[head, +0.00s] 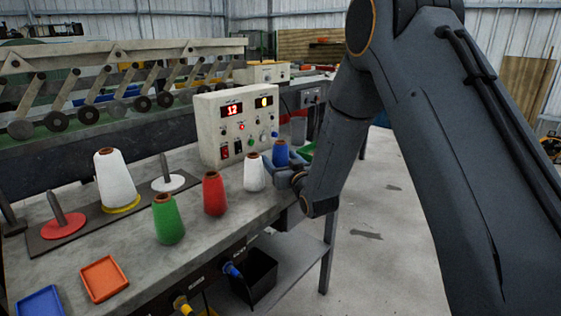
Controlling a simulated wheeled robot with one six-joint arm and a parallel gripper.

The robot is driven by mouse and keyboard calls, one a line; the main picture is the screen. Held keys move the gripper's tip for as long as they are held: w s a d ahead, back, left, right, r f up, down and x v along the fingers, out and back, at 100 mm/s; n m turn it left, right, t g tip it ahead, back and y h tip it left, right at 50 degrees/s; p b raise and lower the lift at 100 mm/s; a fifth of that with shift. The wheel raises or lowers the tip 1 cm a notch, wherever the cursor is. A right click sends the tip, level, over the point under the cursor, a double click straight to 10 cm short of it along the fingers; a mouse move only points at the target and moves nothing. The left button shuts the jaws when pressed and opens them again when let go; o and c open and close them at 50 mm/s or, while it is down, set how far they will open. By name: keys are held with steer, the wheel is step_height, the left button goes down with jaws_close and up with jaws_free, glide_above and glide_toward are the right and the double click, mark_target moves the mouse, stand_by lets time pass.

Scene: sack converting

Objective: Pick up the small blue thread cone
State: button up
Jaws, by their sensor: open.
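The small blue thread cone (281,152) stands near the right end of the grey workbench, to the right of a white cone. Its brown tip and upper body show; its lower part is hidden behind my gripper. My gripper (283,171) is open, low at the near side of the blue cone. I cannot tell whether the cone is between the fingers or whether they touch it. My arm comes down from the upper right to it.
Small white (254,173), red (214,194) and green (167,220) cones stand left of the blue one. A control box (235,125) stands behind them. A large white cone (113,180), pegs and orange (103,279) and blue (42,303) trays are farther left. Floor right of the bench is clear.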

steer(key=c, duration=1.2)
